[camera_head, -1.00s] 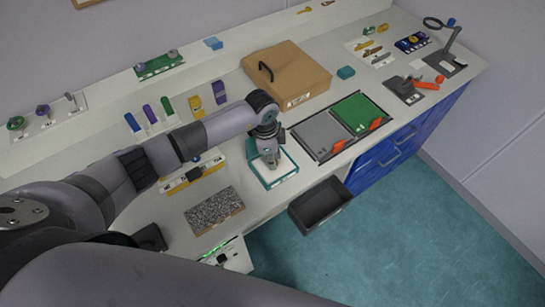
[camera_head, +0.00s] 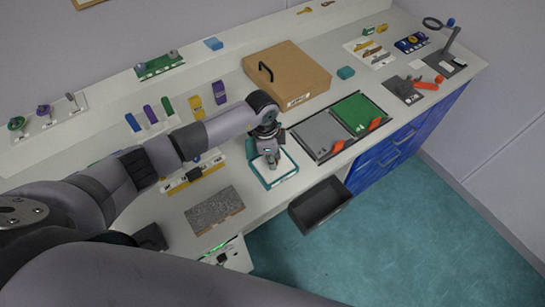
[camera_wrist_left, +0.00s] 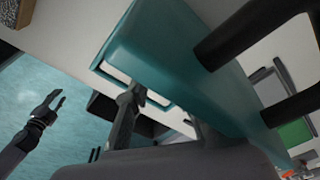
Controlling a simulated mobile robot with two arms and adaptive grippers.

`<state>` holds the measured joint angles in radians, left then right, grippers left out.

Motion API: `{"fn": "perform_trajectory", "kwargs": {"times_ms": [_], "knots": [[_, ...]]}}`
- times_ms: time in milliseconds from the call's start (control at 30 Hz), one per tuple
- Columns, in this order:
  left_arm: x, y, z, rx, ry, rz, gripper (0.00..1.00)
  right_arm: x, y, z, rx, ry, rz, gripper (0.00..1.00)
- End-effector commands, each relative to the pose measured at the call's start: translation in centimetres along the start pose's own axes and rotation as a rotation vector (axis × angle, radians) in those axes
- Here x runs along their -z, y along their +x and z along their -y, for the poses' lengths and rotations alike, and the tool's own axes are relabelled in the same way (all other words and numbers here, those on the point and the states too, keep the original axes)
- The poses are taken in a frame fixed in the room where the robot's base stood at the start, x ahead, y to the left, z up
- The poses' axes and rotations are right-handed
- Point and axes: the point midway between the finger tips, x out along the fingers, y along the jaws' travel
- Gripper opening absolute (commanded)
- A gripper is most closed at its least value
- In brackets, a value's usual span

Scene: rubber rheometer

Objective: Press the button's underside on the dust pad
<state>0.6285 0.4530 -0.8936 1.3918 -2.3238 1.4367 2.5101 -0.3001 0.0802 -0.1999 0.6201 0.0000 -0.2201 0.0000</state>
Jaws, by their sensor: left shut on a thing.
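The dust pad (camera_head: 286,170) is a white surface in a teal frame on the bench. My left gripper (camera_head: 271,159) points down over it and is shut on the button, which is mostly hidden by the fingers. I cannot tell whether its underside touches the pad. My right gripper (camera_wrist_left: 54,99) shows small at the left of that view, open and empty above the floor.
A speckled plate (camera_head: 214,209) lies left of the pad. A tray with grey and green panels (camera_head: 357,113) lies to the right. A cardboard box (camera_head: 303,76) with a black handle stands behind. A dark open bin (camera_head: 320,204) is at the bench's front edge.

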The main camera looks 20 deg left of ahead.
Motion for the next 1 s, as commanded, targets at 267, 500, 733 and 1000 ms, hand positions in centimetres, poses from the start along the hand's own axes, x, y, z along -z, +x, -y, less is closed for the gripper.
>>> {"fn": "perform_trajectory", "kwargs": {"times_ms": [267, 500, 733, 1000], "knots": [[-0.17, 0.39, -0.29, -0.007, -0.001, 0.004, 0.05, -0.02, 0.02, -0.08, -0.001, 0.000, 0.000, 0.30], [-0.22, 0.49, -0.35, -0.009, -0.001, 0.006, 0.05, -0.01, -0.09, -0.07, -0.001, 0.000, 0.000, 0.30], [-0.28, 0.65, -0.41, -0.010, -0.001, 0.007, 0.05, -0.01, -0.14, -0.07, -0.001, 0.000, 0.000, 0.30], [-0.34, 0.74, -0.47, -0.012, -0.002, 0.008, 0.30, -0.01, -0.11, -0.06, -0.001, 0.000, 0.000, 0.30]]}}
